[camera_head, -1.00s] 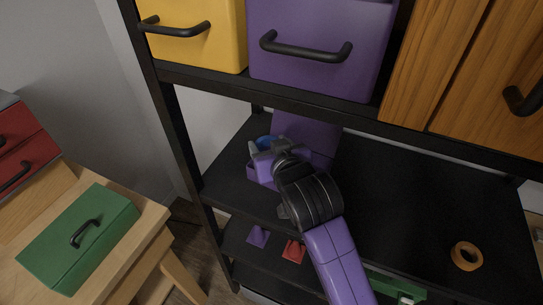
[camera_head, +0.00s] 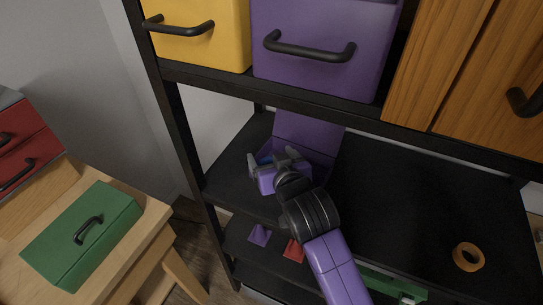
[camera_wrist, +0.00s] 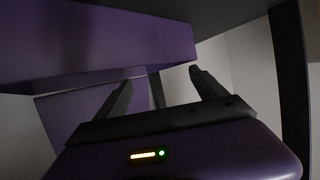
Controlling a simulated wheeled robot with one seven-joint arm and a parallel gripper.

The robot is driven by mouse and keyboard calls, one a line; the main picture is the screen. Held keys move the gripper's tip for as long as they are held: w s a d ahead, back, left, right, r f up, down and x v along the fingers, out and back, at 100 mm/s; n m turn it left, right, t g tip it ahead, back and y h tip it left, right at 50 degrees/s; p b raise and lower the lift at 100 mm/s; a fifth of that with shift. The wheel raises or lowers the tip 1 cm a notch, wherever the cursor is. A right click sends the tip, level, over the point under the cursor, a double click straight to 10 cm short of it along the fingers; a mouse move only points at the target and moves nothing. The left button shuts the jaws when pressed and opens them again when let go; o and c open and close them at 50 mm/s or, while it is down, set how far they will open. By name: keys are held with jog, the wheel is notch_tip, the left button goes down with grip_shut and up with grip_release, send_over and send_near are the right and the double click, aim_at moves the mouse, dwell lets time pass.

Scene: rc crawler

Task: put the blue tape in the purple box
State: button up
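The purple box (camera_head: 318,165) sits on the black middle shelf with its lid (camera_head: 302,138) raised at the back. My gripper (camera_head: 271,158) is over the front left of the box and hides much of it. A small part of the blue tape (camera_head: 264,159) shows behind the fingers, low and apparently inside the box; most of it is hidden. In the wrist view, my gripper (camera_wrist: 160,85) has its fingers spread with nothing between them, and the raised purple lid (camera_wrist: 65,118) shows behind them. The blue tape does not show in the wrist view.
A larger purple container (camera_head: 325,55) and a yellow one (camera_head: 200,35) stand on the shelf above, close over my gripper. An orange tape roll (camera_head: 468,257) lies at the right of the middle shelf, which is otherwise clear there. A black post (camera_head: 185,130) stands at left.

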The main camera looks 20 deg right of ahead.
jog(key=shift+s+r, duration=0.1)
jog(key=shift+r, duration=0.1)
jog(key=d+b+v, duration=0.1)
jog(key=v, duration=1)
jog(key=shift+s+a, duration=0.4)
jog(key=shift+a, duration=0.1)
jog(key=s+f+y, duration=0.1)
jog(key=s+f, duration=0.8)
jog(key=s, duration=0.6)
jog(key=s+d+r+n+t, duration=0.1)
jog(key=s+d+r, duration=0.1)
jog(key=s, duration=1.4)
jog(key=shift+s+d, duration=0.4)
jog(key=shift+d, duration=0.2)
jog(key=shift+c, duration=0.2)
